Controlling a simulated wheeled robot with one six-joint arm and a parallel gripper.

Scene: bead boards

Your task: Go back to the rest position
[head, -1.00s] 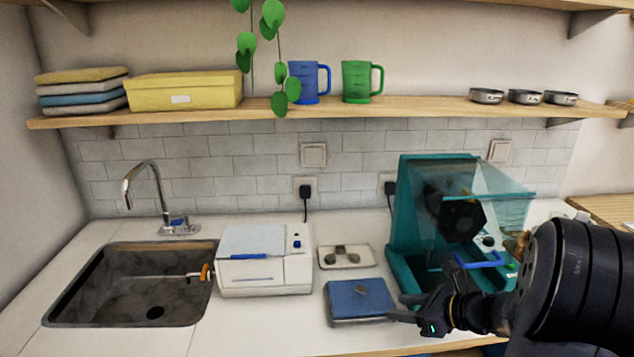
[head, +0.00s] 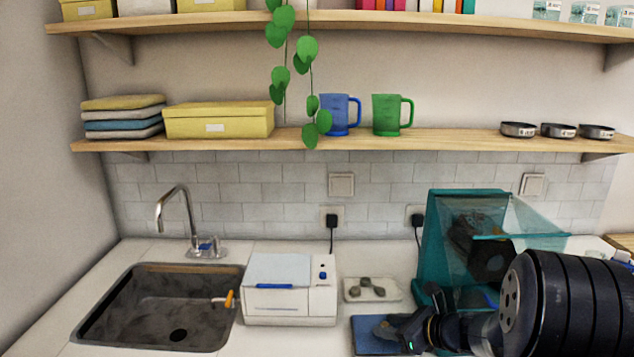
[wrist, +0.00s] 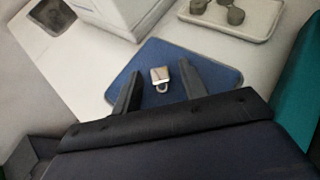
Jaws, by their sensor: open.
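My gripper (head: 382,331) is open over the blue mat (head: 364,340) at the bottom of the head view. In the wrist view, the open fingers (wrist: 160,82) stand apart above the blue mat (wrist: 220,78). A small silvery piece, shaped like a padlock (wrist: 160,75), lies on the mat and shows between the fingers. Nothing is held. In the head view my gripper and arm hide that piece and the right part of the mat.
A white box (head: 290,305) with a blue handle stands left of the mat. Behind the mat is a pale tray (head: 392,291) with small dark pieces. A teal clear-sided cabinet (head: 434,235) stands at right. A sink (head: 125,325) is at far left.

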